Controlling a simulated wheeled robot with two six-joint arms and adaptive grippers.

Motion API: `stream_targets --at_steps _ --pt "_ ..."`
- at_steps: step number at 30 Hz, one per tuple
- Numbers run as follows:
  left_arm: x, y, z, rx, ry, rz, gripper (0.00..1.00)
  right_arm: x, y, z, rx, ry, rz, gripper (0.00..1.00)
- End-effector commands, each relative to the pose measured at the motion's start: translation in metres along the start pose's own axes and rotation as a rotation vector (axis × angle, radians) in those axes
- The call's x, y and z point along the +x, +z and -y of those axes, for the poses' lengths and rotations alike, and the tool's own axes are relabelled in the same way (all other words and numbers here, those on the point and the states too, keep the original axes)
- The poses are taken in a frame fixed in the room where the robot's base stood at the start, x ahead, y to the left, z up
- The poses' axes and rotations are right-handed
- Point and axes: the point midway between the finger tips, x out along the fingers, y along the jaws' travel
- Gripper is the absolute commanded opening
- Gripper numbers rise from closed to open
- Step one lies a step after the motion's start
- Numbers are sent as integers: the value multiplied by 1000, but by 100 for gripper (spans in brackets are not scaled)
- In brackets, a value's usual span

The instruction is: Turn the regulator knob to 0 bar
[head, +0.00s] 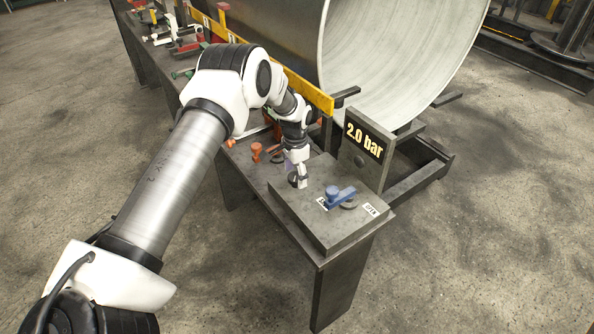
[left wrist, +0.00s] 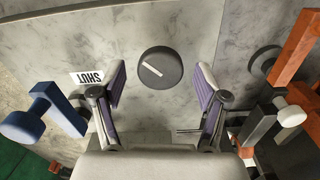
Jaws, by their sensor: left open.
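The regulator knob (left wrist: 160,68) is a round dark grey disc with a white pointer line, which lies diagonally in the left wrist view. In the head view it is mostly hidden by my left gripper (head: 298,182). That gripper points down at the grey panel block (head: 309,230). In the left wrist view my left gripper (left wrist: 160,82) is open, with one purple-padded finger on each side of the knob and gaps between. I cannot tell its height above the knob. The display (head: 364,141) reads 2.0 bar. My right gripper is not in view.
A blue valve handle (head: 341,195) stands on the panel block between a SHUT label (left wrist: 87,77) and an OPEN label (head: 370,209). Orange parts (head: 256,151) stand on the bench behind the gripper. A large metal drum (head: 425,55) lies behind the bench.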

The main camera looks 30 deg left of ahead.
Motion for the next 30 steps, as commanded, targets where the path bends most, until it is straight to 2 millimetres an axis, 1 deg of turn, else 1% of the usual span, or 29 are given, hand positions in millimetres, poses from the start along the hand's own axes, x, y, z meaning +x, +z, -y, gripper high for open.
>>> stream_targets --at_steps 6,7,8,9,11,12,23,30 --pt "2 0 0 0 -1 -1 74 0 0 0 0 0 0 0" --pt "2 0 0 0 -1 -1 67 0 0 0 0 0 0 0" --pt "2 0 0 -1 -1 -1 56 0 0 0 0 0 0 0" --pt "2 0 0 -1 -1 -1 42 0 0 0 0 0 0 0" --pt "2 0 0 -1 -1 -1 21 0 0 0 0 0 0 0" --pt "2 0 0 -1 -1 -1 13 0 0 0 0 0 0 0" --pt "2 0 0 -24 0 -1 14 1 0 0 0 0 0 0" --pt "3 0 0 -123 0 -1 14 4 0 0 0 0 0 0"
